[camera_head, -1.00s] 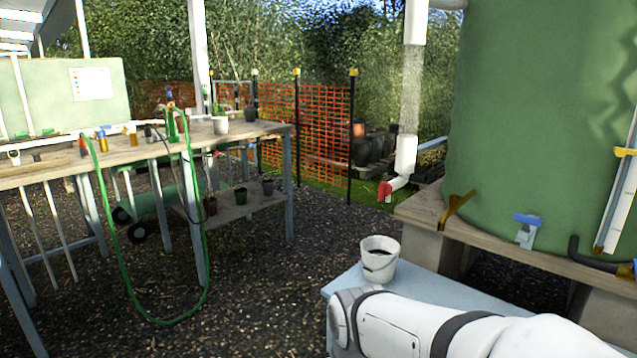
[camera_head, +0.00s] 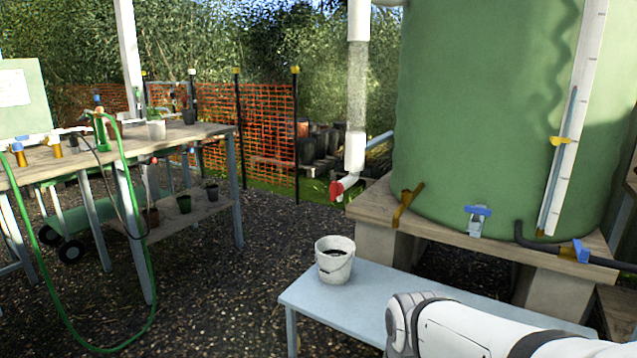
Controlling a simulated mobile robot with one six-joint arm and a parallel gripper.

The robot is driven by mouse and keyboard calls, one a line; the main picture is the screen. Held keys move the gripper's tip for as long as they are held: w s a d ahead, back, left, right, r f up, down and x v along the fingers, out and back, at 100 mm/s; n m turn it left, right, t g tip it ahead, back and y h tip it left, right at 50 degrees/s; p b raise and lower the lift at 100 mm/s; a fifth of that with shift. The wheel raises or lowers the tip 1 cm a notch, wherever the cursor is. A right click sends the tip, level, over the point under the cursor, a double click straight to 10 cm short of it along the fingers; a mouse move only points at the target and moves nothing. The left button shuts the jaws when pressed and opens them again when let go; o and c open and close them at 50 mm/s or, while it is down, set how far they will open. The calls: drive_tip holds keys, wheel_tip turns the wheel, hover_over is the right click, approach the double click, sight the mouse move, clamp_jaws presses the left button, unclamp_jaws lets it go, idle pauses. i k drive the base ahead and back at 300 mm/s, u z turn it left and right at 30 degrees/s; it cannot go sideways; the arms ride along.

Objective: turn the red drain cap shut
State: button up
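The red drain cap (camera_head: 336,188) sits on the end of a white elbow (camera_head: 349,182) at the foot of a vertical pipe (camera_head: 356,95), left of the green tank. The pipe has a clear section in its middle. The cap is small here, and I cannot tell how far it is turned. My white arm reaches in from the lower right, in front of the pale blue bench and well short of the cap. My gripper is not in view.
A white bucket (camera_head: 334,261) with dark contents stands on the pale blue bench (camera_head: 380,292). The green tank (camera_head: 480,110) rests on a wooden platform (camera_head: 385,205). A workbench (camera_head: 95,155) with a green hose (camera_head: 130,225) stands at left. Gravel (camera_head: 225,285) lies open between.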

sight(336, 188)
drive_tip(key=u, duration=0.05)
drive_tip(key=i, duration=1)
drive_tip(key=z, duration=0.05)
